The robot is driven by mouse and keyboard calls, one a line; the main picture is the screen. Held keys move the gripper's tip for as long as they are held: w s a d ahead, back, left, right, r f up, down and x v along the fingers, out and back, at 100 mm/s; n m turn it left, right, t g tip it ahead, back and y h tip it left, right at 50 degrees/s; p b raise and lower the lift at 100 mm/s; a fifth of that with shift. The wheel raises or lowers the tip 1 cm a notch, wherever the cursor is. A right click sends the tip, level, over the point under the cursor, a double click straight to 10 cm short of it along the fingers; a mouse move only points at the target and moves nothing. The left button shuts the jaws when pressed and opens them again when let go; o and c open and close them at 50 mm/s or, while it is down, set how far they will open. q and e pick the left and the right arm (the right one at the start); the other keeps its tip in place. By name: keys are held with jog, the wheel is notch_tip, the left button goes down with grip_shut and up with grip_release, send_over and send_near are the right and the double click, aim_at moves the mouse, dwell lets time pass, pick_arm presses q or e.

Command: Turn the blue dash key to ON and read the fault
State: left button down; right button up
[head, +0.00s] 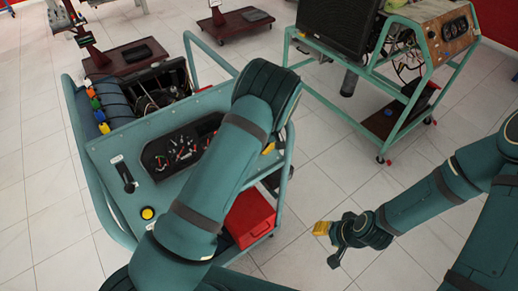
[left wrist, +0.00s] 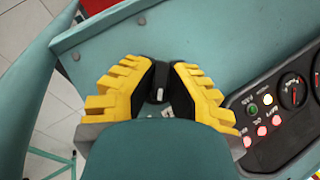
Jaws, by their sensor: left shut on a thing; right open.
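In the left wrist view, my left gripper (left wrist: 158,85) has its yellow fingers closed on both sides of a small dark key (left wrist: 158,94) on the teal panel. The key looks black, not blue; its lower part and position marks are hidden. Beside it is the black dash (left wrist: 270,150) with gauges, several red lights, a green one and a bright whitish-yellow one; no readable fault text shows. In the head view, the dash (head: 180,148) is partly covered by my left arm, which hides most of the left gripper. My right gripper (head: 328,245) is open and empty above the floor.
The teal trainer's frame (head: 78,150) rises at its left. A black lever (head: 123,175) and a yellow button (head: 147,213) are on its panel. A red box (head: 250,217) sits low on it. A second trainer (head: 440,25) stands at back right. Floor between them is clear.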

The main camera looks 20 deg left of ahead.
pick_arm(q)
jog(key=shift+f+m+y, duration=0.1)
jog(key=shift+m+y, duration=0.3)
jog(key=shift+m, duration=0.3)
jog(key=c, duration=1)
grip_release()
